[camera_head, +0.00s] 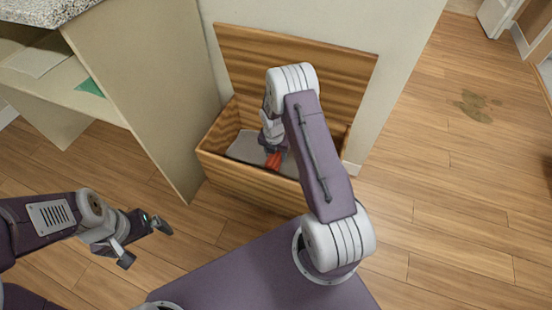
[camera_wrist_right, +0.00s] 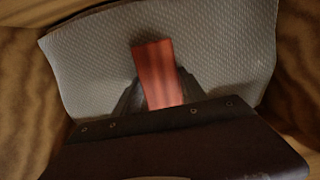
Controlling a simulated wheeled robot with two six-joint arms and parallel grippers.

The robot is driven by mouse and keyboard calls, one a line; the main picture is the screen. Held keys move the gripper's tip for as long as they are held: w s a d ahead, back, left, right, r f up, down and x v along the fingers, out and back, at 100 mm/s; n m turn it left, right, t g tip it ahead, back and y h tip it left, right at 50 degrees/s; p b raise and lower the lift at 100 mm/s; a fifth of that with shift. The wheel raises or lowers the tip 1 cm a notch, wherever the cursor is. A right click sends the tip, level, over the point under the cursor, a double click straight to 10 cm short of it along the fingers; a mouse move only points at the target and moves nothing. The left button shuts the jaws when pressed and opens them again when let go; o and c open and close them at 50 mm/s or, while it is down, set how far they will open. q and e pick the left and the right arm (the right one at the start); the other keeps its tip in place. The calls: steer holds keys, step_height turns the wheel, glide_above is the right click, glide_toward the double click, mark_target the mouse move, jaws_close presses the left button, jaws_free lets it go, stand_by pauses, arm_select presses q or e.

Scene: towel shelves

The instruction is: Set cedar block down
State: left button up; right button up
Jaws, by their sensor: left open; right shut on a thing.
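The cedar block (camera_head: 273,160) is reddish and sits inside the open wooden chest (camera_head: 250,186). My right gripper (camera_wrist_right: 150,100) is shut on the block, which also shows in the right wrist view (camera_wrist_right: 156,72). The block is over a grey textured towel (camera_wrist_right: 90,65) in the chest; I cannot tell whether it touches it. The towel also shows in the head view (camera_head: 245,146). My left gripper (camera_head: 145,242) is open and empty over the floor, at the lower left of the head view.
The chest lid (camera_head: 320,72) stands open against the wall. A shelf unit (camera_head: 140,85) with a green cloth (camera_head: 90,87) and a pale folded cloth (camera_head: 35,62) stands to the left. The wooden floor (camera_head: 460,190) at the right is mostly clear, with a dark stain (camera_head: 474,105).

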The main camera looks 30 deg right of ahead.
steer(key=shift+f, duration=0.3)
arm_select(q)
steer(key=shift+f, duration=0.1)
arm_select(e)
steer(key=o, duration=1.5)
steer(key=shift+o, duration=0.2)
